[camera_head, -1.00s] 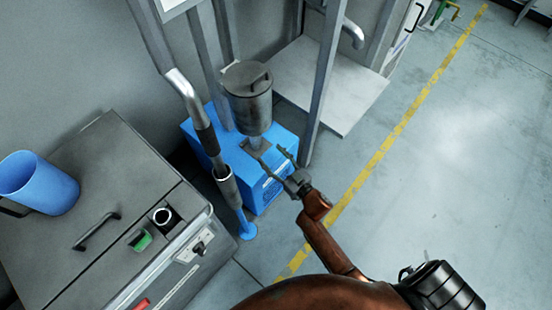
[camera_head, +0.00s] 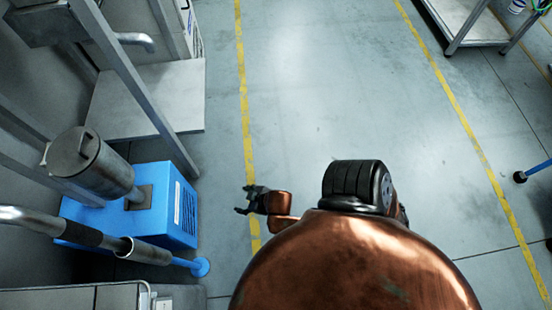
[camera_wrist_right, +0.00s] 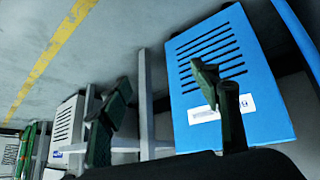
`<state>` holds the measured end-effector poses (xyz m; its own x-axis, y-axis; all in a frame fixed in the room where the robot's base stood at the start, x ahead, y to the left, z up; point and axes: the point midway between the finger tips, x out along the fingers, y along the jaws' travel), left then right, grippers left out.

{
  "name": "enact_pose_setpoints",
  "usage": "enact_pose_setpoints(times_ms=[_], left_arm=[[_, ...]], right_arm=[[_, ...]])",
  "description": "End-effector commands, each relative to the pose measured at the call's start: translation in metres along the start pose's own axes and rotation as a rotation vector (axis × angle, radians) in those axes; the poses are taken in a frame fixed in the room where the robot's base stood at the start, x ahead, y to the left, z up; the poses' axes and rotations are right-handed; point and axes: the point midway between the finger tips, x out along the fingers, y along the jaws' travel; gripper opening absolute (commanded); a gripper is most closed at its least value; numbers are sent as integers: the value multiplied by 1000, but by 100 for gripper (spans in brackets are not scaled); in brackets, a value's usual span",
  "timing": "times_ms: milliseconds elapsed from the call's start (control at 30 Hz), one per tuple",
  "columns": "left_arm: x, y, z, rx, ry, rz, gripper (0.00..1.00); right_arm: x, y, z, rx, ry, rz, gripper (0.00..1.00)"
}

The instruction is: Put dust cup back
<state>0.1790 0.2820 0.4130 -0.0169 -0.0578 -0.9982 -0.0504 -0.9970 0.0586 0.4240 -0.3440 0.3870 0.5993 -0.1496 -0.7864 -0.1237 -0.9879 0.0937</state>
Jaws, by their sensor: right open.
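A grey metal canister (camera_head: 92,164) with a flat lid and handle, seemingly the dust cup, sits on its short neck at the blue box unit (camera_head: 177,215) at left in the head view. My right gripper (camera_head: 248,200) is open and empty, to the right of the blue box and apart from it, over the floor near the yellow line. In the right wrist view its fingers (camera_wrist_right: 165,108) are spread with nothing between them, and the slotted face of the blue box (camera_wrist_right: 215,60) shows beyond. My left gripper is not in view.
A metal frame with a pale low platform (camera_head: 165,100) stands behind.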

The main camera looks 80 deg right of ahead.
Motion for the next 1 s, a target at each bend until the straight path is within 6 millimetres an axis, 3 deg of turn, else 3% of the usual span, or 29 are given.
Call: enact_pose_setpoints(times_ms=[33, 133, 200, 333, 500, 1000], left_arm=[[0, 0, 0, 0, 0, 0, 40], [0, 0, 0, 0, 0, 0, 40], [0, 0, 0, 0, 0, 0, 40], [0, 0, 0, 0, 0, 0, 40], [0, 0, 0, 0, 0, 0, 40], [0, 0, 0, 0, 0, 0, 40]], right_arm=[[-24, 0, 36, -8, -114, -12, 57], [-73, -8, 97, -40, -325, -61, 57], [-107, -15, 130, -63, -448, -104, 57], [-155, -25, 166, -100, -599, -171, 57], [-178, -29, 180, -120, -668, -207, 57], [-177, -29, 180, -120, -668, -205, 57]])
